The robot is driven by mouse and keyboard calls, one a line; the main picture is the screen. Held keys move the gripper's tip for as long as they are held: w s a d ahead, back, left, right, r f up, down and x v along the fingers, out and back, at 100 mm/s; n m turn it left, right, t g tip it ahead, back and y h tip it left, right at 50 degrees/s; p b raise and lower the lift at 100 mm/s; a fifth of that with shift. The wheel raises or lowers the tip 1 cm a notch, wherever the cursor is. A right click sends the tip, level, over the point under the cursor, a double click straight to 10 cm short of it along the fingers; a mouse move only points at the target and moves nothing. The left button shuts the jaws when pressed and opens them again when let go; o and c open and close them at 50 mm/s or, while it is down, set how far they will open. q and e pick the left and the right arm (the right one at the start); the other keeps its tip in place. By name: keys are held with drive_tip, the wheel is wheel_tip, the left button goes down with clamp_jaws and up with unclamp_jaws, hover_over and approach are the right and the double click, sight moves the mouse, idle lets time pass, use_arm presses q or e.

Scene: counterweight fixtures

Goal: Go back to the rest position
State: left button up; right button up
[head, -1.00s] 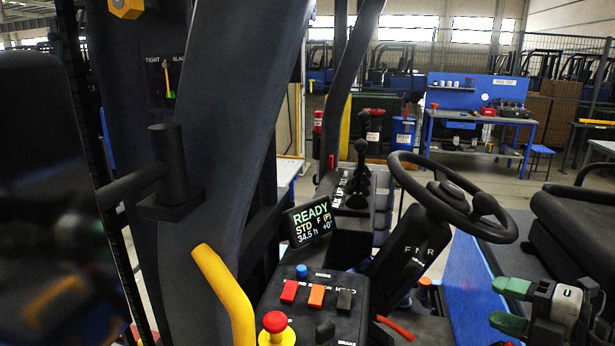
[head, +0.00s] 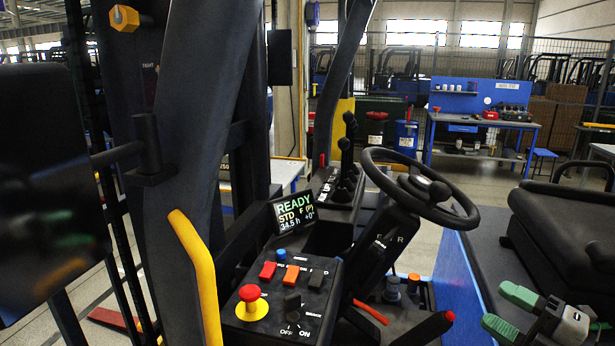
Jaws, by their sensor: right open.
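My right gripper (head: 499,311) is at the lower right corner. Its two green fingers are apart with nothing between them. It hangs over the floor of the forklift's cab, right of the control panel and below the black seat (head: 565,225), apart from both. My left gripper is not in view. The forklift's control panel (head: 262,327) has a red stop button on a yellow base (head: 249,294), red, orange and black switches and an off/on knob. The display (head: 294,213) reads READY.
A black steering wheel (head: 380,166) stands at centre right, with black levers (head: 346,160) left of it. A yellow grab handle (head: 197,270) and a dark mast pillar (head: 190,120) fill the left. A blue workbench (head: 470,125) stands far behind.

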drive_tip(key=s+d+f+m+g+h, duration=0.1)
drive_tip(key=s+f+m+h, duration=0.3)
drive_tip(key=f+m+h, duration=0.65)
drive_tip(key=s+d+f+m+h, duration=0.25)
drive_tip(key=f+m+h, duration=0.45)
drive_tip(key=m, duration=0.6)
drive_tip(key=s+a+f+g+y, duration=0.5)
drive_tip(key=s+a+f+g, duration=0.6)
drive_tip(key=s, duration=0.4)
wheel_tip(320, 180, down, 28)
drive_tip(key=s+n+b, duration=0.1)
drive_tip(key=b, duration=0.1)
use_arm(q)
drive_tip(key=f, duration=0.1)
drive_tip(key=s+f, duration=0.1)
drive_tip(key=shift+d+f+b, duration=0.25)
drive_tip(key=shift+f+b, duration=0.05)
use_arm(e)
drive_tip(key=s+d+f+g, duration=0.1)
drive_tip(key=s+d+f, duration=0.1)
drive_tip(key=s+f, duration=1.4)
drive_tip(key=shift+f+g, duration=0.15)
drive_tip(key=shift+g, duration=0.25)
